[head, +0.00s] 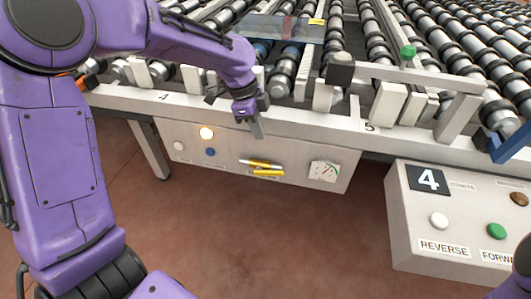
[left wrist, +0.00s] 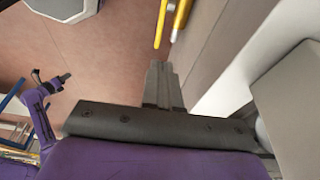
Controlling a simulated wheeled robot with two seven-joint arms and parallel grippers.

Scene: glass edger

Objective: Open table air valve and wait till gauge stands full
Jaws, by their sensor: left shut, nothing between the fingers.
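The table air valve has a yellow lever (head: 268,172) beside a yellow-and-silver pipe (head: 262,164) on the grey front panel. The lever (left wrist: 161,25) and the pipe (left wrist: 181,18) also show in the left wrist view. The gauge (head: 324,171), a pale dial on the same panel, is to the right of the lever; its needle is too small to read. My left gripper (head: 258,130) points down in front of the table edge, above the lever and apart from it. Its fingers (left wrist: 163,85) are together and empty. My right gripper (left wrist: 60,80) shows small in the left wrist view, its jaws unclear.
The panel carries a lit lamp (head: 207,133) and a blue button (head: 210,152). The roller table's front rail (head: 310,122) runs above it. A control box (head: 445,215) with buttons stands at the right. The floor (head: 250,240) below the panel is clear.

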